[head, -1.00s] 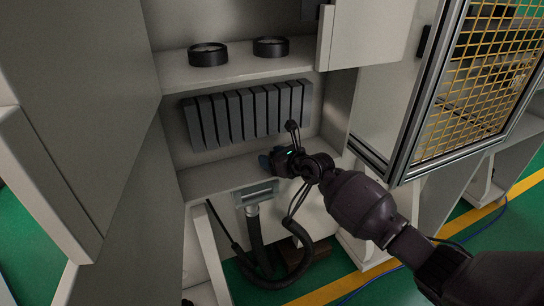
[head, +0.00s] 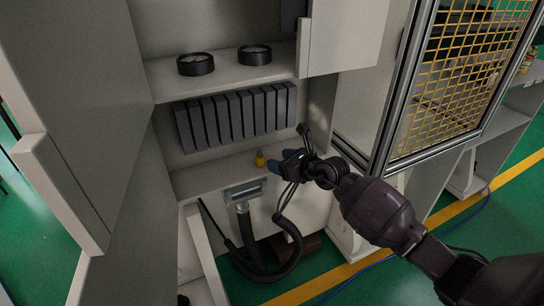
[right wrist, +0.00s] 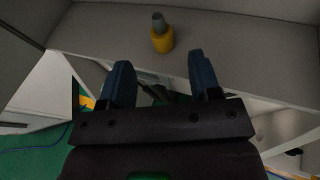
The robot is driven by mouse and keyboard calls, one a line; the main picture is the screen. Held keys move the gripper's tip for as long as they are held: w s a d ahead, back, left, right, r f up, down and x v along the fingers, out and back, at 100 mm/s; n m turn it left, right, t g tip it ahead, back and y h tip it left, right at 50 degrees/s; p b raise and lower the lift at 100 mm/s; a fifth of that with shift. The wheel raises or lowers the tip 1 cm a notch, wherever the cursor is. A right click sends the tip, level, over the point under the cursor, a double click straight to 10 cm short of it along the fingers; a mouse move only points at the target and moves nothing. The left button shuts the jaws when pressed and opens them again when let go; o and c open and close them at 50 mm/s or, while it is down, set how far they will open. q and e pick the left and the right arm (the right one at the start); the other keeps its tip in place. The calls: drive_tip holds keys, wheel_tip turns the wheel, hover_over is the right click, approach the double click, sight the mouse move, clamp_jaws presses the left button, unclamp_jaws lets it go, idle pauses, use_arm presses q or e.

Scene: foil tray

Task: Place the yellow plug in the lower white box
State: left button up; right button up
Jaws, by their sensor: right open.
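The yellow plug (head: 260,160) stands upright on the lower shelf of the white cabinet, with a grey top that shows in the right wrist view (right wrist: 161,38). My right gripper (head: 275,160) is just right of the plug in the head view. In the right wrist view its two blue fingers (right wrist: 160,78) are apart and empty, and the plug is beyond their tips, between their lines. A white panelled part (head: 203,250) is below the shelf at the left; I cannot tell whether it is the lower white box. My left gripper is not in view.
A row of dark grey modules (head: 235,115) hangs above the lower shelf. Two round black gauges (head: 195,64) sit on the upper shelf. A grey nozzle with a black hose (head: 245,190) is at the shelf's front. A yellow mesh guard (head: 465,70) is at the right.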

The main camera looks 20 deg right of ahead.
drive_tip(key=s+f+n+g+h, duration=0.1)
drive_tip(key=s+f+n, duration=0.4)
drive_tip(key=s+n, duration=0.6)
drive_tip(key=s+a+f+n+g+h, duration=0.1)
drive_tip(key=s+f+n+h, duration=0.2)
drive_tip(key=s+n, duration=0.7)
drive_tip(key=s+f+n+g+h, duration=0.1)
drive_tip(key=s+f+n, duration=0.7)
drive_tip(key=s, duration=1.1)
drive_tip(key=n, duration=0.3)
drive_tip(key=shift+s+a+n+h, duration=0.2)
drive_tip(key=shift+s+n+h, duration=0.1)
drive_tip(key=shift+s+h, duration=0.1)
